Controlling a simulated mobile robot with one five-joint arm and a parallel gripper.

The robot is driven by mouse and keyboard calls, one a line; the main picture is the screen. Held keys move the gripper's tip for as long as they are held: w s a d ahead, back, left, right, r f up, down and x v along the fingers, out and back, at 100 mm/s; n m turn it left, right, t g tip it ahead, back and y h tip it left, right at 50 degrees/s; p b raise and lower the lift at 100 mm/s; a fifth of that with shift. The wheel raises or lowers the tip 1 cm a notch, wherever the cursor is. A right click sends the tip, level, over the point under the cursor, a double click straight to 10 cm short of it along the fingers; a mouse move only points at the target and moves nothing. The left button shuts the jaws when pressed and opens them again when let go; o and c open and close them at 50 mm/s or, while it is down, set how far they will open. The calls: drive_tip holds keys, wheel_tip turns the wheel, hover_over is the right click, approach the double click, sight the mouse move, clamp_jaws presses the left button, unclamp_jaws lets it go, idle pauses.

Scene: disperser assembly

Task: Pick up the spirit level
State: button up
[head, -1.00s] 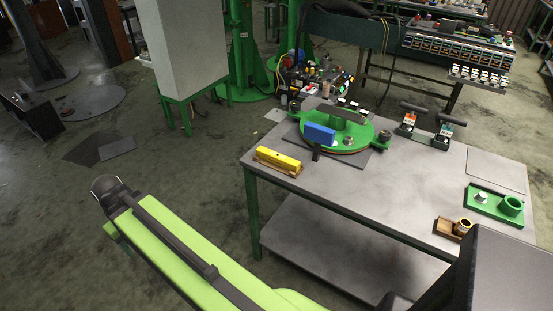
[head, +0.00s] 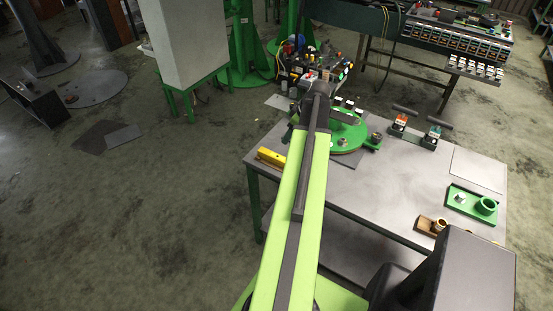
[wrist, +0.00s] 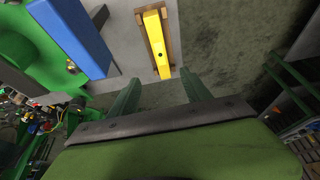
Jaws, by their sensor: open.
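The spirit level is a yellow bar (head: 271,156) at the left edge of the table (head: 390,210), partly covered by my arm in the head view. In the wrist view the yellow level (wrist: 157,42) lies on a brown wooden holder (wrist: 172,22) at top centre. My gripper (wrist: 160,76) is open, its two green fingers apart and empty. The near end of the level appears just beyond and between the fingertips in the picture; I cannot tell the height gap. In the head view my gripper is hidden by my arm.
A green round fixture (head: 350,132) stands right of the level; its blue block (wrist: 72,35) shows beside the level in the wrist view. Switch units (head: 430,137), a green tray (head: 471,203) and a small brown tray (head: 430,226) stand farther right. The table's middle is clear.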

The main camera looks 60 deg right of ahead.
drive_tip(key=b, duration=1.1)
approach(278, 157)
drive_tip(key=x, duration=0.5)
drive_tip(key=shift+w+d+r, duration=0.15)
drive_tip(key=shift+w, duration=0.15)
drive_tip(key=shift+w+f, duration=0.15)
drive_tip(key=shift+f, duration=0.05)
drive_tip(key=shift+r, duration=0.1)
drive_tip(key=b+x, duration=0.5)
drive_tip(key=shift+s+f, duration=0.25)
drive_tip(key=shift+s, duration=0.1)
drive_tip(key=shift+w, duration=0.15)
drive_tip(key=shift+r, duration=0.15)
clamp_jaws()
